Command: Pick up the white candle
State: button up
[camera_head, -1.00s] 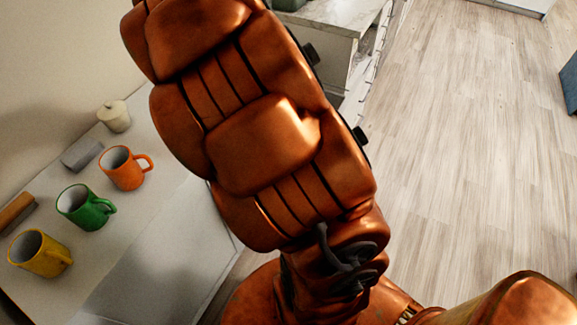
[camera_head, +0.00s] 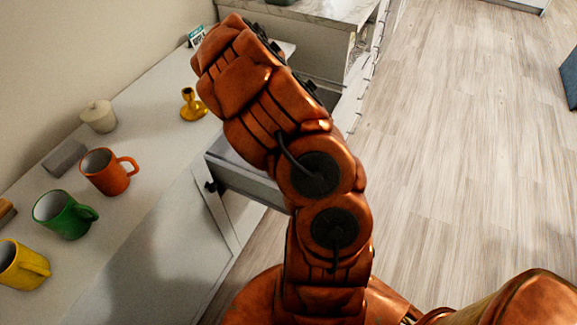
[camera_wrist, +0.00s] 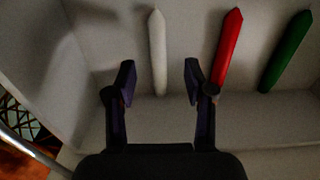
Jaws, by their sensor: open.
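The white candle (camera_wrist: 158,55) shows in the wrist view as a slim pointed stick on a pale surface. My gripper (camera_wrist: 158,78) is open, and the lower part of the candle lies between its two fingers in the picture. I cannot tell how far the fingers are from it. A red candle (camera_wrist: 228,45) is just right of the right finger, and a green candle (camera_wrist: 287,50) is farther right. In the head view my arm hides the gripper, and no candles show there.
An open drawer (camera_head: 245,181) juts from the white counter (camera_head: 150,85). On the counter stand a brass candlestick (camera_head: 192,105), a cream lidded jar (camera_head: 99,117), a grey block (camera_head: 65,158), and orange (camera_head: 105,172), green (camera_head: 64,215) and yellow (camera_head: 20,265) mugs.

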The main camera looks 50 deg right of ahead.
jog(key=shift+s+a+f, duration=0.15)
jog(key=shift+a+f, duration=0.05)
jog(key=shift+f, duration=0.55)
jog(key=f, duration=0.2)
jog(key=f+p, duration=0.1)
jog(key=f, duration=0.1)
jog(key=shift+s+d, duration=0.25)
jog(key=shift+d, duration=0.05)
jog(key=shift+a+f, duration=0.15)
jog(key=shift+f, duration=0.4)
jog(key=shift+w+f, duration=0.1)
jog(key=shift+f, duration=0.1)
jog(key=shift+c, duration=0.3)
grip_shut()
